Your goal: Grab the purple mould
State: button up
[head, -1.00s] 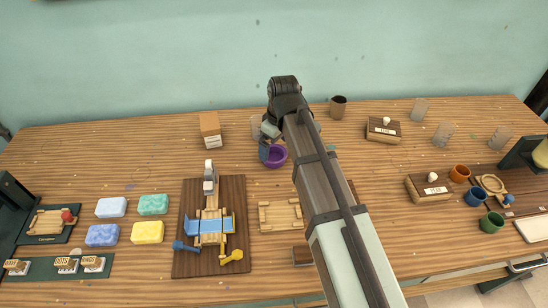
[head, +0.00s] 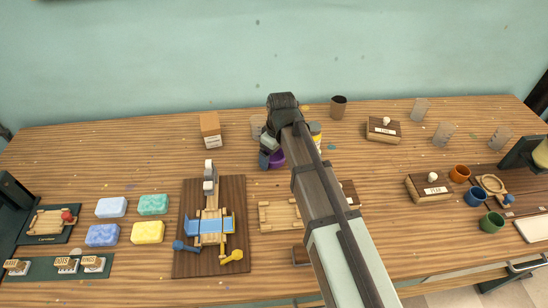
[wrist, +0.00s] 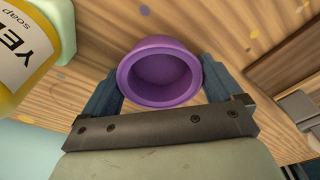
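The purple mould (wrist: 160,72) is a round, hollow cup on the wooden table. In the wrist view it sits between the two blue fingers of my gripper (wrist: 160,88), with its opening facing the camera. The fingers stand apart, one on each side of the mould, close to its walls; I cannot tell whether they press on it. In the head view the mould (head: 277,159) is mostly hidden behind my gripper (head: 268,157) and arm.
A yellow soap bottle (wrist: 28,55) stands close at the left in the wrist view. A cardboard box (head: 210,130) stands left of my gripper in the head view. A wooden board with a blue-and-yellow device (head: 209,225) lies in front.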

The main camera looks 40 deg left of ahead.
jog(key=c, duration=0.6)
jog(key=shift+r, duration=0.1)
